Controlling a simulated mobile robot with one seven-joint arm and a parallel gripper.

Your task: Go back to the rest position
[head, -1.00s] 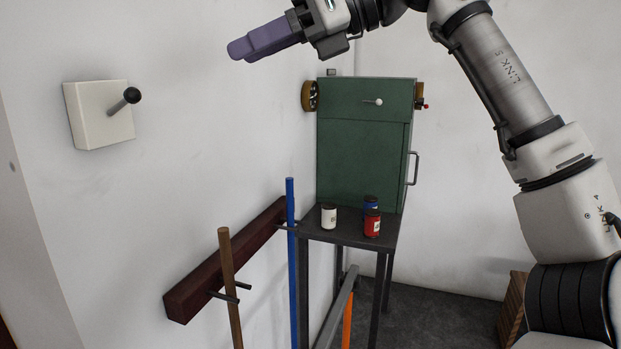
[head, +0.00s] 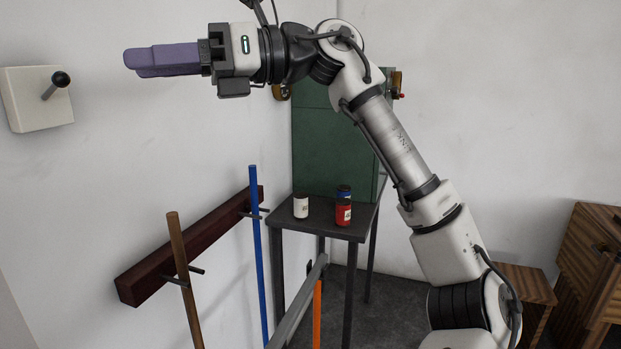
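My gripper (head: 128,65) is at the upper left in the head view, at the end of my raised arm. Its purple fingers point left, toward the white wall, and overlap in this view, so I cannot tell whether they are open or shut. No held object shows. A white wall box (head: 36,100) with a black-knobbed lever (head: 57,84) is on the wall left of and slightly below the fingertips.
A dark table (head: 322,222) bears a white jar (head: 300,206), a red jar (head: 343,213) and a blue one (head: 343,191). A brown pole (head: 184,275) and a blue pole (head: 257,255) lean at a dark red wall rack (head: 190,250). Wooden furniture (head: 590,260) stands at the right.

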